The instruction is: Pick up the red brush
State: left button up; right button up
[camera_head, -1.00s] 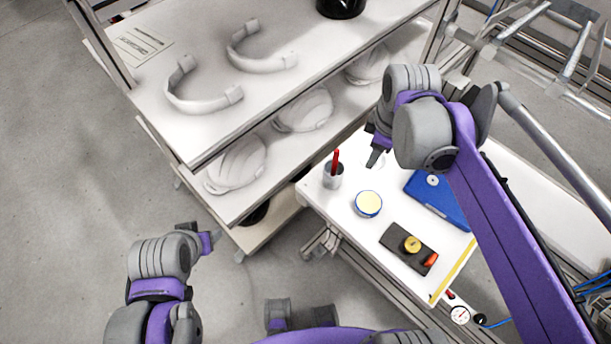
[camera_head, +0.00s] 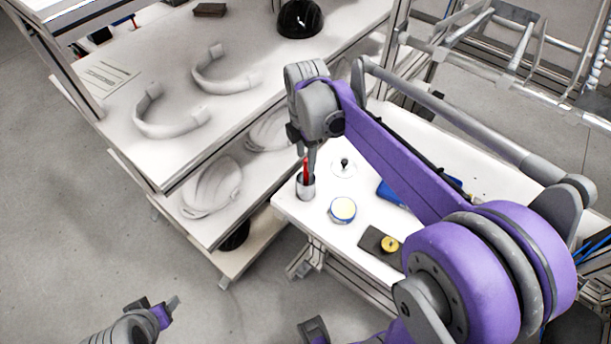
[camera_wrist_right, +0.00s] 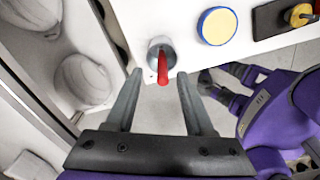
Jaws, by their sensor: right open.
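The red brush (camera_head: 306,169) stands upright in a small grey cup (camera_head: 306,188) near the left corner of the white table. In the right wrist view the red brush (camera_wrist_right: 162,71) points toward the camera from the cup (camera_wrist_right: 154,50). My right gripper (camera_head: 308,160) is just above the cup, at the brush in the head view. In the right wrist view my right gripper (camera_wrist_right: 157,90) is open, with the brush in line between its fingertips and no contact visible. My left gripper (camera_head: 172,303) is low at the left, away from the table; its jaws are too small to judge.
A shelf rack (camera_head: 175,180) with helmet shells stands close at the left.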

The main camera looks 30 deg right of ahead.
aim_at(306, 177)
notch_tip(306, 177, down, 5)
jog(key=shift+s+r, duration=0.1)
jog(key=shift+s, duration=0.05)
grip_shut()
dwell(0.4)
